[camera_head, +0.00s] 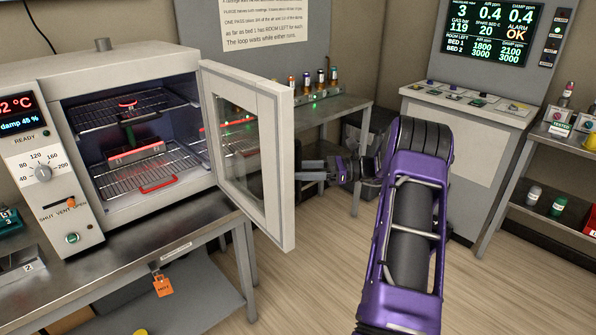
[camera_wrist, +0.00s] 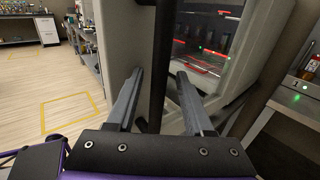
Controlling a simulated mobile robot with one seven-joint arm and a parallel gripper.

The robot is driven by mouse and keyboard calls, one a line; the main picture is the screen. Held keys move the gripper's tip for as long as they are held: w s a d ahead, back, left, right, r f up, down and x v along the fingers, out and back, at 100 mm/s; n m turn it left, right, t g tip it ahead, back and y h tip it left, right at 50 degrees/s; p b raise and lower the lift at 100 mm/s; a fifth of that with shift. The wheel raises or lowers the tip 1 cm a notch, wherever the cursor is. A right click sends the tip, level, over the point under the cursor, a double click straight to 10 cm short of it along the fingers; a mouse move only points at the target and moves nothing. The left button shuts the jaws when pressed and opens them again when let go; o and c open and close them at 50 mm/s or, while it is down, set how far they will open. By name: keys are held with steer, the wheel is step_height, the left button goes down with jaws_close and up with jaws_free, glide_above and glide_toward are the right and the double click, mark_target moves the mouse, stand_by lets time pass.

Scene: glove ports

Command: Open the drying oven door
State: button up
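The drying oven (camera_head: 130,140) stands on a metal bench at the left with its front open. Its pale door (camera_head: 275,160), with a glass window, stands swung well out from the oven toward my arm. My gripper (camera_head: 305,170) is at the outer side of the door near its free edge. In the wrist view a dark vertical bar handle (camera_wrist: 160,60) on the door (camera_wrist: 125,45) passes between the two fingers of my gripper (camera_wrist: 160,78). The fingers are apart, with a gap seen beside the bar. The head view hides the handle behind the door.
Wire racks (camera_head: 145,165) with red-handled items show inside the oven. An orange tag (camera_head: 162,285) hangs from the bench front. A control console (camera_head: 465,150) and a shelf (camera_head: 555,225) stand at the right. The wooden floor (camera_head: 325,260) before the door is clear.

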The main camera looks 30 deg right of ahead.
steer(key=v, duration=1.7)
steer(key=shift+s+d+b, duration=0.2)
steer(key=shift+b, duration=0.25)
